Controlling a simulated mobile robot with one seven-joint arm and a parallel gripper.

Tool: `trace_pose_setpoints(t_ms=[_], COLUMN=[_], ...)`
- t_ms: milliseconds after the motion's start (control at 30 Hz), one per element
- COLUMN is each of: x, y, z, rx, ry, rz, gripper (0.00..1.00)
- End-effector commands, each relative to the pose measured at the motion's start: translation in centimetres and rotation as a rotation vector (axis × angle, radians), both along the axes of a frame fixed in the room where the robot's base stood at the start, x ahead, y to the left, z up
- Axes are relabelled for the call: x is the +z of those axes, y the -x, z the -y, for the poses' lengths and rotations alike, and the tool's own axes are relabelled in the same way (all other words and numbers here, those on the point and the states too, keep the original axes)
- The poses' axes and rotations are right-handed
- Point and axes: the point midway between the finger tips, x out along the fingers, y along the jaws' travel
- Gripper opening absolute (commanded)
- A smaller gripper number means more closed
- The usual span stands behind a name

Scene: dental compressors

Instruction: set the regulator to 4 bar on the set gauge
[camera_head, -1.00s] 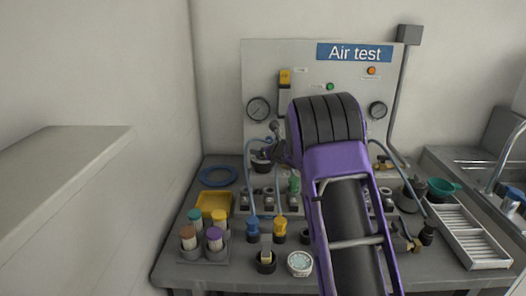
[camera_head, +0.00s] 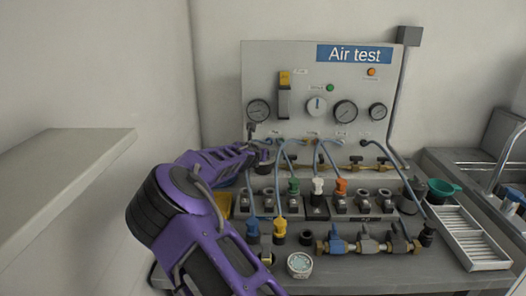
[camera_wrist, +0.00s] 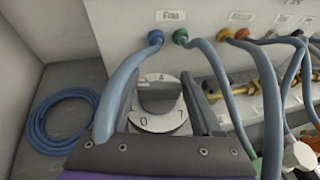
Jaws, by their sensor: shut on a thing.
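In the wrist view a grey knob (camera_wrist: 158,95) with a raised bar sits on a white ring marked with figures, 0 and 7 among them. I take it as the regulator. My gripper (camera_wrist: 160,108) is shut on this knob; its fingertips are partly hidden by hoses. In the head view my gripper (camera_head: 262,156) is at the lower left of the Air test panel (camera_head: 300,75), and my arm hides much of the knob.
Blue hoses (camera_wrist: 122,85) run close on both sides of my gripper. A coiled blue hose (camera_wrist: 62,120) lies at left. Coloured plugs, brass valves (camera_head: 367,245) and a round tin (camera_head: 299,264) crowd the bench.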

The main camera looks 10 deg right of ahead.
Motion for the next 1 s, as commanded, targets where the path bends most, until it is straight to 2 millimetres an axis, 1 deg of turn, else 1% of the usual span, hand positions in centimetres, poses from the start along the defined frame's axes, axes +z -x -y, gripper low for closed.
trace_pose_setpoints(t_ms=[33,300,500,700,1000], x=[0.06,0.32,0.27,0.13,-0.1], y=[-0.11,-0.18,-0.16,-0.12,-0.08], z=[-0.41,-0.2,-0.14,-0.1,-0.07], rx=[-0.037,-0.289,-0.425,-0.519,-0.6], ry=[0.006,0.001,-0.003,-0.005,-0.005], rz=[-0.002,-0.001,-0.001,-0.001,-0.002], gripper=[0.1,0.1,0.1,0.1,0.1])
